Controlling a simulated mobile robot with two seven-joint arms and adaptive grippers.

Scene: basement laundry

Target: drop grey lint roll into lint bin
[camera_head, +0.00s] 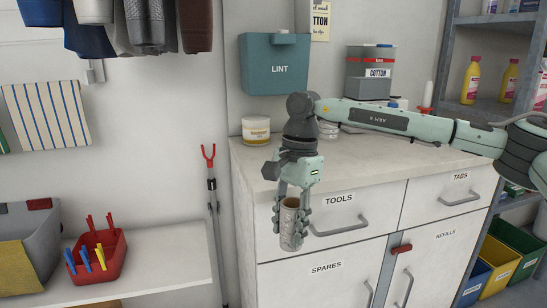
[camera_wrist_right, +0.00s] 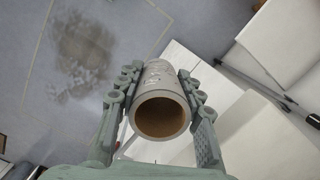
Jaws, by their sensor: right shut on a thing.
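The grey lint roll (camera_head: 290,223) is a hollow tube with a brown inside. My right gripper (camera_head: 291,212) is shut on it and holds it upright in front of the cabinet's TOOLS drawer, below the countertop edge. The right wrist view shows the roll (camera_wrist_right: 160,104) end-on between both fingers (camera_wrist_right: 160,95). The lint bin (camera_head: 274,66) is a teal box marked LINT on the wall above the counter, up and behind my right gripper. Its opening is not visible. My left gripper is not in view.
A red-tipped pole (camera_head: 210,175) leans left of the cabinet. A red peg basket (camera_head: 97,257) stands on the left bench. Dark clothes hang upper left.

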